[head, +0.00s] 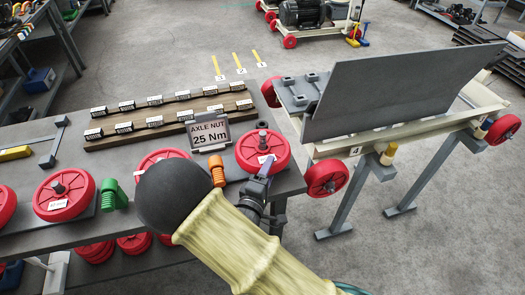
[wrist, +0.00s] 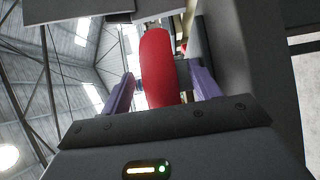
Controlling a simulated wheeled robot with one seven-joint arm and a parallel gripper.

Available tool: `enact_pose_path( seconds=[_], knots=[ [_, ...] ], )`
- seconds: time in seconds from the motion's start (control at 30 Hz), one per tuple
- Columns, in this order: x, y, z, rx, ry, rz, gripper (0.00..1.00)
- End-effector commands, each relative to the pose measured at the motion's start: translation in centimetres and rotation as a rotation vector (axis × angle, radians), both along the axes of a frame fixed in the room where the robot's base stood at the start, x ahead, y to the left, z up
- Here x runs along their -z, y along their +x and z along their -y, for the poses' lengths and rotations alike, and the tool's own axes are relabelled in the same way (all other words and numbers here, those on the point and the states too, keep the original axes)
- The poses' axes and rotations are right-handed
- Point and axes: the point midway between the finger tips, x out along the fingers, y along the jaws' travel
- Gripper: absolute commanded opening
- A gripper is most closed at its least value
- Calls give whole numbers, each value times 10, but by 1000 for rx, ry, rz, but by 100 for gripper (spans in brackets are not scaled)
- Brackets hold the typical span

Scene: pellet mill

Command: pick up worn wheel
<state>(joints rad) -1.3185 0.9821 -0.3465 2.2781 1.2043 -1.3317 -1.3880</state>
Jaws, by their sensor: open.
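A red wheel (head: 252,149) with a small white tag, too small to read, lies at the right end of the grey workbench. I cannot tell from the tag whether it is the worn wheel. My gripper (head: 265,166) is at this wheel's near edge, its purple finger overlapping the rim in the head view. In the wrist view, a red wheel (wrist: 157,70) stands edge-on between the two purple fingers of my open gripper (wrist: 163,92). A gap shows on each side, wider on the right. The fingertips and the wheel's far side are partly hidden.
A sign (head: 209,133) reads "AXLE NUT 25 Nm". Other red wheels (head: 64,194), a green part (head: 113,194) and an orange part (head: 217,171) line the bench front. A cart (head: 400,131) with red wheels (head: 326,178) and an upright grey panel (head: 397,92) stands close right.

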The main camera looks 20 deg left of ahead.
Motion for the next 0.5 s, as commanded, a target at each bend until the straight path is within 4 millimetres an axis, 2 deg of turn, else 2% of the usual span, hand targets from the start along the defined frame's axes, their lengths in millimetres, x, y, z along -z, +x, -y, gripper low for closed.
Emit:
enact_pose_path(
  seconds=[0.23,0.5],
  knots=[
    [-1,36,5,1,0,1,62],
    [0,40,4,-2,0,1,62]
  ],
)
